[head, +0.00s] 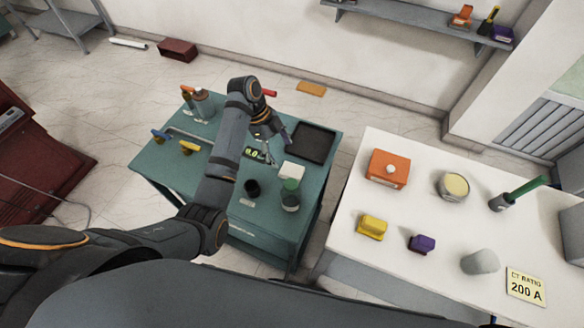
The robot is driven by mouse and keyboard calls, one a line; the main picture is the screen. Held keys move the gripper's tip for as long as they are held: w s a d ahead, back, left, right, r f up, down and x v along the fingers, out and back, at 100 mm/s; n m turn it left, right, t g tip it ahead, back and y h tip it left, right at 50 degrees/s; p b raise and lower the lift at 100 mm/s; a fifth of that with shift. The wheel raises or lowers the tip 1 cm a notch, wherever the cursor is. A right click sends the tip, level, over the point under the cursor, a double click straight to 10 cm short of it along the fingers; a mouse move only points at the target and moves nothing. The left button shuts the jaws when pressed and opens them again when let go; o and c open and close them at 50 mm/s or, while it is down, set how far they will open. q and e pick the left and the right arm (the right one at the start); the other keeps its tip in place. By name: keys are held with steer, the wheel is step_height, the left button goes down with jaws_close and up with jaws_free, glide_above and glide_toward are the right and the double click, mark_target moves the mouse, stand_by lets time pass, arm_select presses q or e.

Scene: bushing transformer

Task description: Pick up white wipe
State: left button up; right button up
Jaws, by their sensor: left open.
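A small white block-like pad, which looks like the white wipe (292,171), lies on the teal cart (240,221) near its right side. It sits just behind a dark green-topped jar and in front of a black tray. My left gripper (274,150) is above the cart, up and left of the white pad, pointing down. Its fingers are apart with nothing visible between them, and it appears clear of the pad. My right gripper is out of view.
The jar (290,196), a black cup (252,188), the black tray (313,143), a small green-digit meter (254,153), bottles (203,103) and yellow-handled tools (188,147) crowd the cart. A white table (425,225) at right holds an orange box (388,169) and a greyish lump (480,261).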

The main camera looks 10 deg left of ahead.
mark_target(291, 171)
arm_select(q)
steer(key=x, duration=0.2)
steer(key=shift+d+f, duration=0.15)
steer(key=shift+f, duration=0.15)
steer(key=shift+w+f, duration=0.3)
steer(key=shift+f, duration=0.15)
steer(key=shift+s+d+f+p, duration=0.25)
steer(key=shift+f+p, duration=0.15)
steer(key=shift+p, duration=0.15)
steer(key=shift+s+d+f+p, duration=0.15)
steer(key=shift+d+f+p, duration=0.1)
steer(key=shift+f+p, duration=0.25)
steer(key=x, duration=0.3)
steer(key=shift+a, duration=0.1)
steer(key=c, duration=1)
step_height(291, 171, up, 10)
steer(key=shift+r+b, duration=0.1)
steer(key=shift+b, duration=0.7)
steer(key=shift+c, duration=0.2)
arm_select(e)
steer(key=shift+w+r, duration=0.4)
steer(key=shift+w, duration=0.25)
